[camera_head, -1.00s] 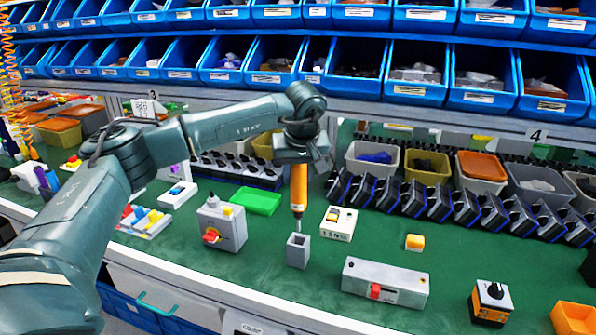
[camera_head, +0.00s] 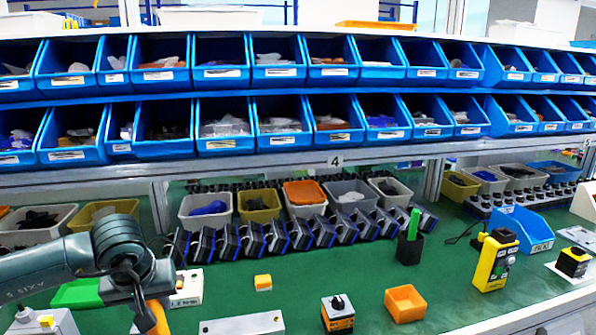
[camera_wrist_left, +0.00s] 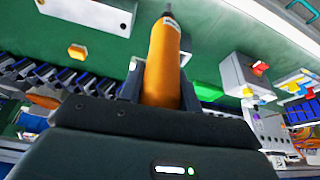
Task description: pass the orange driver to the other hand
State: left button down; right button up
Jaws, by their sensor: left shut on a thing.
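My left gripper (camera_head: 146,308) is at the lower left of the head view, shut on the orange driver (camera_head: 158,318). Only part of the driver's handle shows there; the rest is hidden by the gripper or cut off by the frame's bottom edge. In the left wrist view the orange driver (camera_wrist_left: 162,65) stands out from between the fingers of my left gripper (camera_wrist_left: 160,88), with its metal shaft at the far end. My right gripper is in neither view.
A black cup with a green item (camera_head: 410,245) stands behind. Blue bins (camera_head: 225,130) line the back.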

pick_arm(q)
jog(key=s+d+m+h+p, duration=0.1)
jog(key=s+d+m+p, duration=0.1)
jog(key=s+d+m, duration=0.2)
jog(key=s+d, duration=0.3)
jog(key=s, duration=0.4)
jog(key=shift+d+f+h, duration=0.2)
jog(key=shift+h, duration=0.1)
jog(key=shift+a, duration=0.1)
